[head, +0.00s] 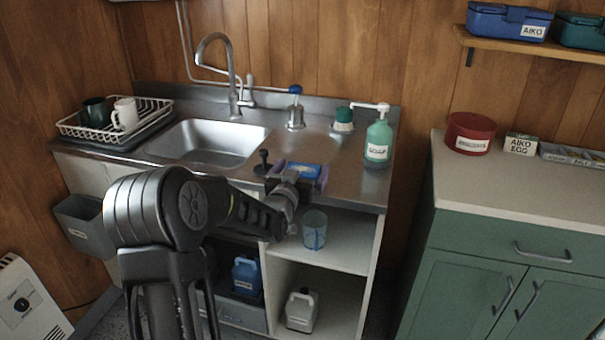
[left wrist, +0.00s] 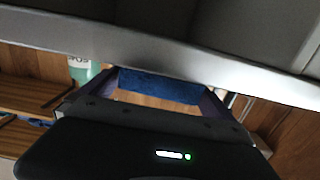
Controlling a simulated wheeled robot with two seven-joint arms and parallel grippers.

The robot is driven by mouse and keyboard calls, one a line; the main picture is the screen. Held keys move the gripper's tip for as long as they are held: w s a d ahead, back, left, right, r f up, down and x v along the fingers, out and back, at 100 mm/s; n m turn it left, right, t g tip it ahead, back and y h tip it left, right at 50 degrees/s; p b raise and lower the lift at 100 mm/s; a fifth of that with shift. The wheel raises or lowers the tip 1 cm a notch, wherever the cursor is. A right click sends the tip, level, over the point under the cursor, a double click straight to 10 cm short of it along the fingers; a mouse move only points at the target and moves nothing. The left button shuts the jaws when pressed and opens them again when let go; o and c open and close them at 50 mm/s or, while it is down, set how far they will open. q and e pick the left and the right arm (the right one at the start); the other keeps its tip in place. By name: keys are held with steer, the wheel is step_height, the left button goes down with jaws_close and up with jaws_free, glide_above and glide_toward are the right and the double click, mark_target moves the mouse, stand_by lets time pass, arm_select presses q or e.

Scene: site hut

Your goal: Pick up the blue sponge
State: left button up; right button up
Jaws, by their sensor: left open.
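The blue sponge (head: 303,170) lies near the front edge of the steel sink counter (head: 345,183), right of the basin. My left gripper (head: 299,174) is at that edge, with its purple-lined fingers open on either side of the sponge. In the left wrist view, the sponge (left wrist: 160,86) shows as a blue band between the ends of the two fingers (left wrist: 158,92). I cannot tell whether either finger touches it. Part of the sponge is hidden by the gripper. My right gripper is not in view.
A green soap bottle (head: 378,141) stands right of the sponge. A steel pump with a blue top (head: 295,114) and a green-topped item (head: 344,120) stand behind. The sink basin (head: 212,143) is to the left. A clear blue cup (head: 314,230) sits on the shelf below.

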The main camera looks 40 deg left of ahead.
arm_select(q)
steer(key=shift+c, duration=0.3)
steer(key=c, duration=1.1)
